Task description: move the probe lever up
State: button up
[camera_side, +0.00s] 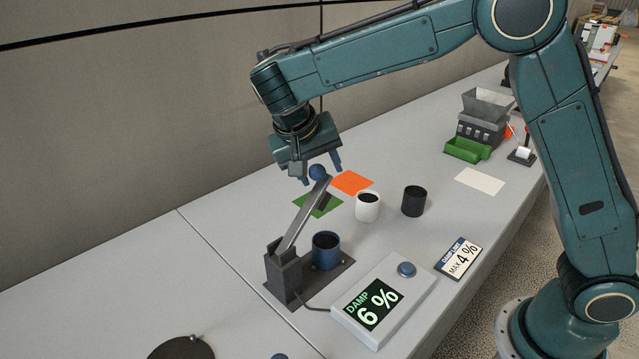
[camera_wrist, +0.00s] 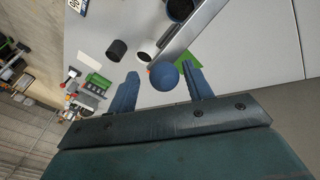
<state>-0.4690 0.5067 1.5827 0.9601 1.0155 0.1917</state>
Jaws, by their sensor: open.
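The probe lever (camera_side: 303,215) is a grey bar that slants up from a dark bracket (camera_side: 285,274) to a blue ball knob (camera_side: 318,172) at its top end. In the wrist view the knob (camera_wrist: 164,76) sits in the gap between my two blue fingers. My gripper (camera_side: 320,172) is open around or just above the knob, with a finger to each side. I cannot tell whether either finger touches it. A blue cup (camera_side: 326,250) with dark contents stands beside the bracket, under the lever. The display box (camera_side: 383,300) reads DAMP 6 % and has a blue button (camera_side: 406,269).
A white cup (camera_side: 367,206) and a black cup (camera_side: 414,200) stand right of the lever. Green (camera_side: 318,204), orange (camera_side: 352,183) and white (camera_side: 479,181) mats lie flat. A card (camera_side: 458,257) reads MAX 4 %. A hopper machine (camera_side: 485,118) stands farther back. The left table is mostly clear.

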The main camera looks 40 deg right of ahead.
jog(key=shift+d+f+y, duration=3.2)
jog(key=shift+f, duration=0.5)
notch_tip(320, 180, up, 14)
jog(key=d, duration=0.1)
jog(key=s+r+n+t, duration=0.1)
jog(key=s+n+t, duration=0.3)
jog(key=s, duration=2.1)
jog(key=shift+a+r+n+t+h, duration=0.2)
jog(key=shift+n+t+h, duration=0.15)
jog(key=shift+n, duration=0.35)
